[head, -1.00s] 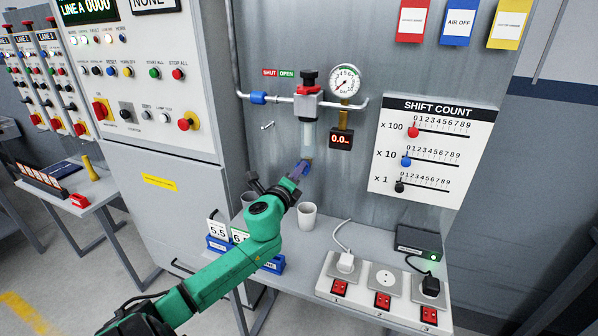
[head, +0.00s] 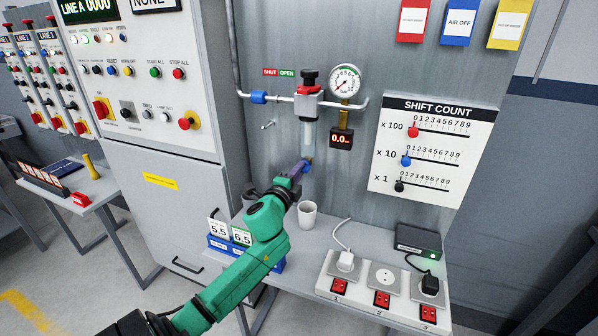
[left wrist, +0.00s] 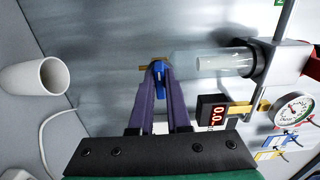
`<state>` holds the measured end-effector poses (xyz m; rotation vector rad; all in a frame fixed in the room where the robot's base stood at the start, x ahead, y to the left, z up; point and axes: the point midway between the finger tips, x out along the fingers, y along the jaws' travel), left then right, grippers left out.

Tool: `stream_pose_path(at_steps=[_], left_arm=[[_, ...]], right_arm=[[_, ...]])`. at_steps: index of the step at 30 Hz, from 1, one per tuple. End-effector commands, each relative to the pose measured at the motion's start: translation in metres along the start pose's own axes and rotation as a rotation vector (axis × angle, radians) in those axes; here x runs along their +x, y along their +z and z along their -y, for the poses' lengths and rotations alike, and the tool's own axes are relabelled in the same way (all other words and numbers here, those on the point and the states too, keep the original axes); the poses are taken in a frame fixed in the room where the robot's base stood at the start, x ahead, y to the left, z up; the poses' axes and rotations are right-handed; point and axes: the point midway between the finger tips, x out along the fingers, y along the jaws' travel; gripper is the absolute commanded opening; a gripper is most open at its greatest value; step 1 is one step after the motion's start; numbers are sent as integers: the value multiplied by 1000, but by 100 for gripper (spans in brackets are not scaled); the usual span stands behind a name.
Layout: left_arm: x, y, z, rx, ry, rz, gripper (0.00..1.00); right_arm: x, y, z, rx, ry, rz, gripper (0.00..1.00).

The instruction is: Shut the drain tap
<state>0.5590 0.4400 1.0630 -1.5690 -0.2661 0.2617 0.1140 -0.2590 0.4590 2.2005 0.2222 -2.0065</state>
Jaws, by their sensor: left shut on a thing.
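The drain tap (head: 308,161) is a small brass fitting with a blue handle, under the clear bowl (head: 307,134) of the air filter unit. In the left wrist view, the blue handle (left wrist: 158,69) sits between the purple fingertips, with brass (left wrist: 144,67) showing beside it. My left gripper (head: 302,167) reaches up to it from the lower left and is shut on the blue handle. The fingers hide part of the handle, so its exact angle is hard to tell. My right gripper is in neither view.
A white cup (head: 307,214) stands on the bench close below the gripper. A pressure gauge (head: 345,80) and a small red-digit display (head: 341,142) are to the right of the bowl. A socket strip (head: 383,281) and number cards (head: 230,235) are on the bench.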

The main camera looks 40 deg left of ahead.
Motion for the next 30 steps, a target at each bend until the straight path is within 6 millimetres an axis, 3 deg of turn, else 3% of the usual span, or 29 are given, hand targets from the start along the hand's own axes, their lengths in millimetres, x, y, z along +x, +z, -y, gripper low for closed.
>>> stream_pose_path(at_steps=[8, 9, 11, 23, 26, 30], left_arm=[[0, 0, 0, -3, -1, 1, 0], [0, 0, 0, -3, -1, 1, 26], [0, 0, 0, -3, -1, 1, 45], [-5, 0, -2, 0, 2, 0, 45], [-18, 0, -3, 0, 2, -1, 45], [-52, 0, -5, 0, 4, -2, 45]], right_arm=[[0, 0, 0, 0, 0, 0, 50], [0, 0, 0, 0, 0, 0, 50], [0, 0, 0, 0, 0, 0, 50], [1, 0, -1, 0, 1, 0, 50], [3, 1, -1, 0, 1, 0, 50], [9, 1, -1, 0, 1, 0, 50]])
